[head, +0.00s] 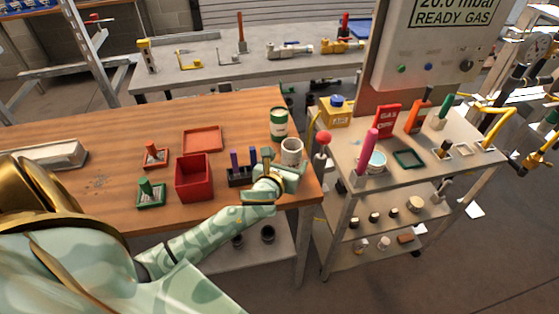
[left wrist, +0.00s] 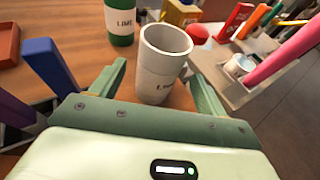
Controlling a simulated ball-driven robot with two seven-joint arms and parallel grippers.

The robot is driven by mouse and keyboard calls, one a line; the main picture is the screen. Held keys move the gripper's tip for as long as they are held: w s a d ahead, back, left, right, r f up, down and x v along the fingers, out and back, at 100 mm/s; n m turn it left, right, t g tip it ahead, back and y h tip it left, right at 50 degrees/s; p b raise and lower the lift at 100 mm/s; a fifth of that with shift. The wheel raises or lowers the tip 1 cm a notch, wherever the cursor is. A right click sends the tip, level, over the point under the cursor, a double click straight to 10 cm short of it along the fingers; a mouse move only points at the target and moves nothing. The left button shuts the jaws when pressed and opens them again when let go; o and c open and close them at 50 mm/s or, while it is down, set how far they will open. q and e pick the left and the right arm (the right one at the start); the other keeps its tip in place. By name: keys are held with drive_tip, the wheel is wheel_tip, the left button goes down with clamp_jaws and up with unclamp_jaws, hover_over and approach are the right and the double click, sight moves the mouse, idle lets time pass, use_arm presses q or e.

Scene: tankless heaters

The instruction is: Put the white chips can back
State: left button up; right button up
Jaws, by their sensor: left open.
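The white chips can (head: 291,152) stands upright and open-topped near the right end of the wooden table. It also shows in the left wrist view (left wrist: 163,62), with a dark label partly hidden low on its side. My left gripper (head: 284,170) is open just in front of the can. In the left wrist view its two fingers reach forward on either side of the can's lower part; I cannot tell whether they touch it. My right gripper is not in view.
A green can (head: 279,122) stands close behind the white one. A dark holder with upright blue and purple pieces (head: 240,174), a red box (head: 194,178) and a red tray (head: 203,139) lie to the left. A metal cart (head: 340,160) stands right of the table (head: 100,190).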

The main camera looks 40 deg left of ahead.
use_arm(q)
drive_tip(key=p+v, duration=0.1)
drive_tip(key=v, duration=0.7)
drive_tip(key=s+d+f+n+g+h, duration=0.15)
drive_tip(key=d+f+n+h, duration=0.25)
drive_tip(key=d+f+n, duration=0.65)
drive_tip(key=s+a+f+n+g, duration=0.4)
drive_tip(key=s+f+n, duration=0.5)
drive_tip(key=f, duration=0.4)
drive_tip(key=s+f+n+g, duration=0.2)
drive_tip(key=s+f, duration=0.4)
drive_tip(key=s, duration=0.4)
drive_tip(key=s+a+f+n+g, duration=0.1)
drive_tip(key=s+f+n+g, duration=0.2)
drive_tip(key=s+f, duration=0.3)
drive_tip(key=s+f+n+g, duration=0.2)
drive_tip(key=s+f+n, duration=0.2)
drive_tip(key=s, duration=1.1)
drive_tip(key=shift+a+f+n, duration=0.15)
drive_tip(key=shift+f+n, duration=0.2)
drive_tip(key=shift+f, duration=0.55)
drive_tip(key=shift+s+g, duration=0.1)
drive_tip(key=shift+g, duration=0.15)
